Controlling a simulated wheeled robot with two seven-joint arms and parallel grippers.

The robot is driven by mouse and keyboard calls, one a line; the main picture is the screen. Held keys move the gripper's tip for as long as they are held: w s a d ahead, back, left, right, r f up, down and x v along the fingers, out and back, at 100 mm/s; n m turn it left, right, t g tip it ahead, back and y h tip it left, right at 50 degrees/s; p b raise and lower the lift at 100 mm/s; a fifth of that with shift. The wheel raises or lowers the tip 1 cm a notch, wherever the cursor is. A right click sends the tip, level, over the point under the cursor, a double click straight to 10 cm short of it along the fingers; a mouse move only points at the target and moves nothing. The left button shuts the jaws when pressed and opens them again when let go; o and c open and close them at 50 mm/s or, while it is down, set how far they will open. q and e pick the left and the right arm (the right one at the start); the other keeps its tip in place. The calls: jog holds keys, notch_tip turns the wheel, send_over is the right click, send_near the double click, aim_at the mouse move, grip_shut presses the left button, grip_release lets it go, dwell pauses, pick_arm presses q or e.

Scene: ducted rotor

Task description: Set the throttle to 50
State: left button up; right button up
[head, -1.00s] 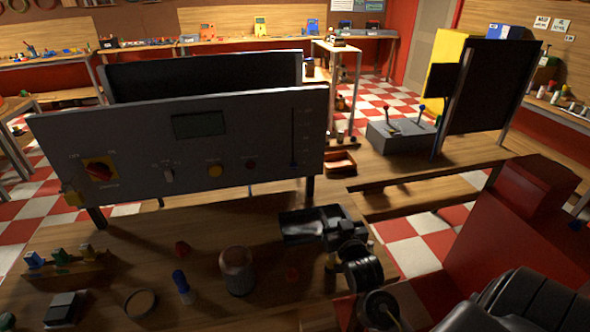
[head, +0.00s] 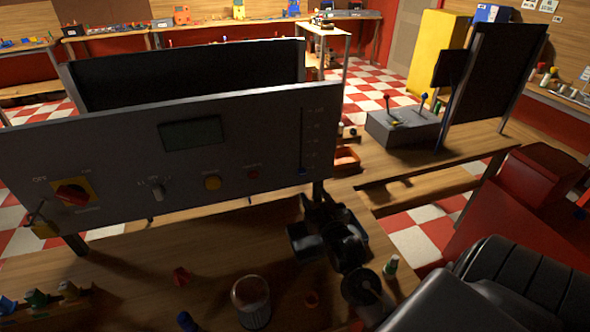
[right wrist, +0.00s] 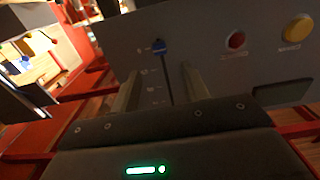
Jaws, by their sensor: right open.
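The grey control panel (head: 110,140) carries a vertical throttle slot near its right end. The slider's blue knob (head: 303,171) sits at the bottom of the slot. In the right wrist view the panel appears upside down, with the blue knob (right wrist: 158,44) at the upper end of the slot. My right gripper (head: 317,192) is just below and in front of the knob. In the right wrist view its two fingers (right wrist: 160,82) are apart, one on each side of the slot line, with nothing between them. The knob shows beyond the fingertips. My left gripper is out of view.
The panel also has a display (head: 193,133), a red rotary switch (head: 72,191), a yellow button (head: 212,183) and a red button (head: 252,174). A glass jar (head: 251,300) and small parts stand on the bench below. An orange tray (head: 346,158) lies behind the panel's right end.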

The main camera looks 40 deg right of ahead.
aim_at(303, 174)
jog(key=p+x, duration=0.1)
jog(key=x, duration=0.2)
jog(key=p+x, duration=0.1)
jog(key=x, duration=0.2)
jog(key=p+x, duration=0.1)
jog(key=x, duration=0.2)
jog(key=shift+d+r, duration=0.15)
jog(key=shift+r, duration=0.15)
jog(key=shift+w+d+f, duration=0.1)
jog(key=shift+w, duration=0.3)
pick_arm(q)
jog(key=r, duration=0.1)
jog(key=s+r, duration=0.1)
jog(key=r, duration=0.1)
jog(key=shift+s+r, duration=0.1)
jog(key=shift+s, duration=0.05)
pick_arm(e)
jog(key=shift+w, duration=0.1)
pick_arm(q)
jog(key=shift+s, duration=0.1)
pick_arm(e)
jog(key=shift+c, duration=0.8)
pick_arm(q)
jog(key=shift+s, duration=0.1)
pick_arm(e)
grip_shut()
